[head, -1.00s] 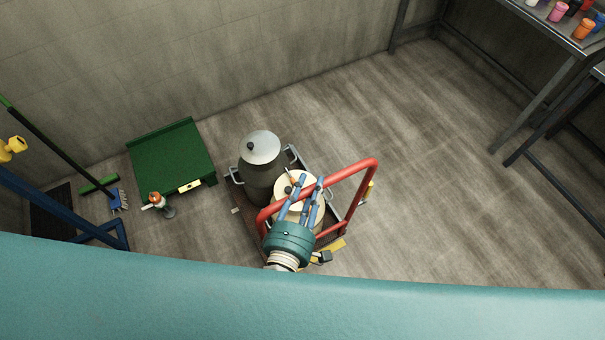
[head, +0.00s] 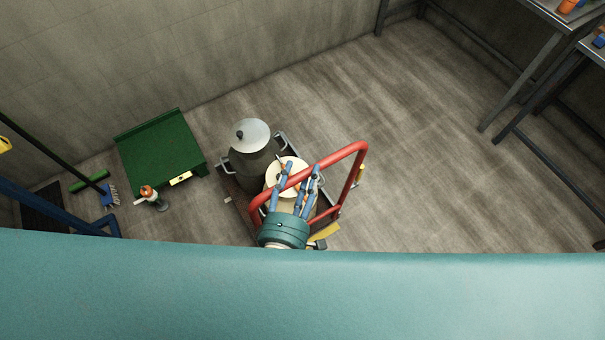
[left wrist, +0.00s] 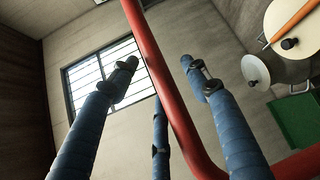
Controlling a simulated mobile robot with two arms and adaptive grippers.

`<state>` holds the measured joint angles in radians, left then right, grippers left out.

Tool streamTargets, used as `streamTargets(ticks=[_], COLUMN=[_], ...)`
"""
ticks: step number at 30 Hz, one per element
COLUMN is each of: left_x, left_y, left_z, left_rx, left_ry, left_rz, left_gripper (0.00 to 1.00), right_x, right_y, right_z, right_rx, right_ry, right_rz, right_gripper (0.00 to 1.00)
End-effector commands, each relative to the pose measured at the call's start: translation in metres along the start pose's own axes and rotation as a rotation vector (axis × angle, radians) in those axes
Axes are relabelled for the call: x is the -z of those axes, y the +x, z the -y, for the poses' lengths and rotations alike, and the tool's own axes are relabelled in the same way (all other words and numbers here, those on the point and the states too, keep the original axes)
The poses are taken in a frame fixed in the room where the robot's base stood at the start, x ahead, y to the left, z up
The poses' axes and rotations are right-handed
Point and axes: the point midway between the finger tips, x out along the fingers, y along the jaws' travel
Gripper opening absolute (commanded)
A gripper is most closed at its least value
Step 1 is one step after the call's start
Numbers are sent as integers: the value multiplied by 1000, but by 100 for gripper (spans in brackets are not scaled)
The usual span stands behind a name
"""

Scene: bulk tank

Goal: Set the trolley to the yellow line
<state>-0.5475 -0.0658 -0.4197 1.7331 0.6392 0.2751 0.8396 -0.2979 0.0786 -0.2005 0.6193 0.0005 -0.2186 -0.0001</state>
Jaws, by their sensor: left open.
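The trolley (head: 234,200) is a low dark platform with a red tubular push handle (head: 336,158). It carries a grey lidded can (head: 250,166) and a cream-topped container (head: 284,172). My left gripper (head: 301,172), with blue fingers and a teal wrist, is over the handle's near side. In the left wrist view its fingers are open, and the red handle (left wrist: 150,50) passes between or just beyond them; contact cannot be told. A yellow strip (head: 325,233) shows at the trolley's near right edge; whether it is the floor line is unclear. My right gripper is out of view.
A green ramp-like platform (head: 160,150) stands left of the trolley by the wall. A small orange-topped item (head: 148,192) and a blue brush (head: 108,196) are near it. Metal tables (head: 545,20) stand at the upper right. The floor between is clear.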

Motion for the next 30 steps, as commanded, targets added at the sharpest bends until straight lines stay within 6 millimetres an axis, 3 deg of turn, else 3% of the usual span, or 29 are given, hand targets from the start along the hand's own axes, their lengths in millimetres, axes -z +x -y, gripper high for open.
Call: streamTargets(ticks=[15, 21, 30], left_x=[-2, -2, -2], left_y=[-99, -114, -116], left_z=[2, 1, 1], left_rx=[5, 3, 2], left_ry=[2, 1, 1], left_rz=[4, 4, 3], left_gripper=[47, 47, 47], right_x=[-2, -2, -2], right_y=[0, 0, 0], right_z=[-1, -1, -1], right_rx=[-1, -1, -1], right_ry=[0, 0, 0], right_rz=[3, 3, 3], right_gripper=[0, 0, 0])
